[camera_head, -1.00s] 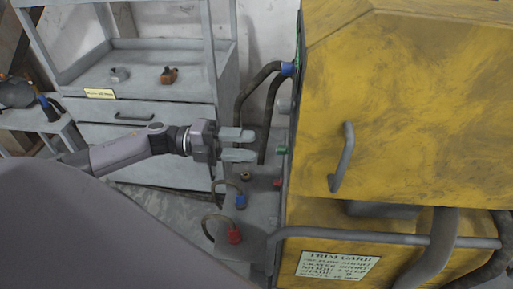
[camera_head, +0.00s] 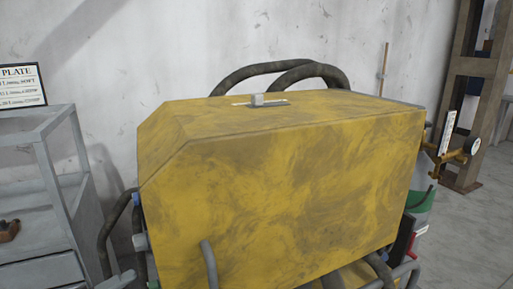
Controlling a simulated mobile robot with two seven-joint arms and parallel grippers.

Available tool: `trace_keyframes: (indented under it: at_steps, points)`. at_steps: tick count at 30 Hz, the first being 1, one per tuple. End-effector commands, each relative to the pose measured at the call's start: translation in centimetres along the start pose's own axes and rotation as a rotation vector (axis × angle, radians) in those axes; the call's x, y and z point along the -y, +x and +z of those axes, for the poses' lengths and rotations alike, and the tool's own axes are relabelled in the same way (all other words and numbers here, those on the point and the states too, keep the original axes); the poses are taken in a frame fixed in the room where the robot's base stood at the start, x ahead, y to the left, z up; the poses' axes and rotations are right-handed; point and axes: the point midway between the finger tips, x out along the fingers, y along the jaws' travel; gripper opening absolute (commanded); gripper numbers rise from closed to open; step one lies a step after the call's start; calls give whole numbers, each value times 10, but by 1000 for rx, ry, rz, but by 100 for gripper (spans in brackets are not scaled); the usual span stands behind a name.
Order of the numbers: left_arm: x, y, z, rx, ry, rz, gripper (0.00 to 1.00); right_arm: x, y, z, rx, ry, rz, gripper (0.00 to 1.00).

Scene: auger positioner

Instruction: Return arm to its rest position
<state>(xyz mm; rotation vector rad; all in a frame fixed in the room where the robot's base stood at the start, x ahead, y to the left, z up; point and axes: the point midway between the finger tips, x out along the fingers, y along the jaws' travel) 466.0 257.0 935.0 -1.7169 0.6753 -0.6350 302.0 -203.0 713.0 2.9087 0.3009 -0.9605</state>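The large yellow machine housing (camera_head: 285,195) fills the middle of the head view, with weathered paint and a grey handle (camera_head: 209,264) low on its front. A small grey block on a slotted plate (camera_head: 262,101) sits on its top. A pale grey bar (camera_head: 117,280) at the bottom edge, left of the housing, looks like a fingertip of my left gripper; the rest of that gripper and its arm are out of frame. My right gripper is not in view. No label in view names a rest position.
A grey shelf unit (camera_head: 58,130) with a sign plate (camera_head: 22,85) stands at the left. Dark hoses (camera_head: 285,75) loop behind the housing and down its left side. A gauge (camera_head: 471,146) on an orange bracket is at the right. Open floor (camera_head: 475,225) lies at far right.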

Motion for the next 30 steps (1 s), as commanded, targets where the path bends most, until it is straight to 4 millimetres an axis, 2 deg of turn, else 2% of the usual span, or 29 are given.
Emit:
trace_keyframes:
  at_steps: [7, 14, 23, 30]
  points:
    - [-18, 9, 2, 292, -240, -57, 48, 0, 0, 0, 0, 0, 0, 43]
    - [-44, -4, 2, 565, -481, -59, 48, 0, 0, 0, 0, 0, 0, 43]
    - [-89, -41, -19, 913, -813, 6, 48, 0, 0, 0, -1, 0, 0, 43]
    - [-124, -82, -58, 1179, -1079, 118, 48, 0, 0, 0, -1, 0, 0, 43]
